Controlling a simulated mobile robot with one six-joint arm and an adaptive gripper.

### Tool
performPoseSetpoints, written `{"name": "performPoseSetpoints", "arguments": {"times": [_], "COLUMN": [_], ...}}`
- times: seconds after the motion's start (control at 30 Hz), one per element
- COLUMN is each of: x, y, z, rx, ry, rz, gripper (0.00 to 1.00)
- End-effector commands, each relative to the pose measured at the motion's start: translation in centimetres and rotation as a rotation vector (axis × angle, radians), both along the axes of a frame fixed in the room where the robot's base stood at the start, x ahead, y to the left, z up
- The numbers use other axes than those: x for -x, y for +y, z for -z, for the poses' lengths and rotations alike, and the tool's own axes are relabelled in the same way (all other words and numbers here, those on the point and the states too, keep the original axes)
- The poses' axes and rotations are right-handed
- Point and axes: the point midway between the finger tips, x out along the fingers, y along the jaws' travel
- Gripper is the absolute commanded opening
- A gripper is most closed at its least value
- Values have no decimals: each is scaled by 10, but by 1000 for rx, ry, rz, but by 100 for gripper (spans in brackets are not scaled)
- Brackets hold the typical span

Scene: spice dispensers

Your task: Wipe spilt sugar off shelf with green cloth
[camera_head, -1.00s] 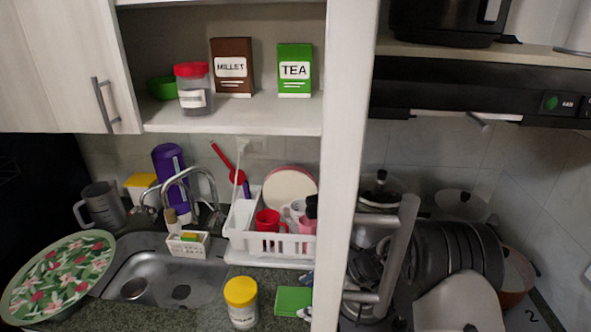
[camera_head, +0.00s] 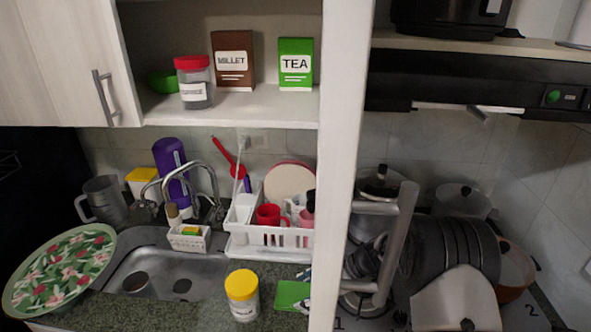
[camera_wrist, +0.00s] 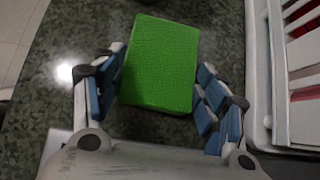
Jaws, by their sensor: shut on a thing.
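The green cloth (camera_head: 291,295) is a folded rectangular block on the dark counter, right of the yellow-lidded jar. In the wrist view the cloth (camera_wrist: 160,62) lies between the two blue-padded fingers of my gripper (camera_wrist: 163,66), which is shut on it. A small part of my gripper shows beside the cloth in the head view (camera_head: 305,275). The open shelf (camera_head: 240,108) is above the sink and holds a red-lidded jar (camera_head: 194,83), a brown millet box (camera_head: 233,60), a green tea box (camera_head: 296,63) and a green bowl (camera_head: 163,82). I cannot make out any sugar on it.
A white dish rack (camera_head: 270,242) with cups stands behind the cloth; its edge is close on the right in the wrist view. The yellow-lidded jar (camera_head: 243,296) stands left. A pale cabinet upright (camera_head: 342,150) bounds the shelf on the right.

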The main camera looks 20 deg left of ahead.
Motion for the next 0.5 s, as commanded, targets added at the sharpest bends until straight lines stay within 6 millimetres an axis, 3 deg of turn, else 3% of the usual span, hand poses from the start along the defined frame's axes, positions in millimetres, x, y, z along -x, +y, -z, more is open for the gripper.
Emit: {"name": "performPoseSetpoints", "arguments": {"times": [0.5], "x": [0], "y": [0], "z": [-34], "rx": [0], "ry": [0], "rz": [0], "gripper": [45]}}
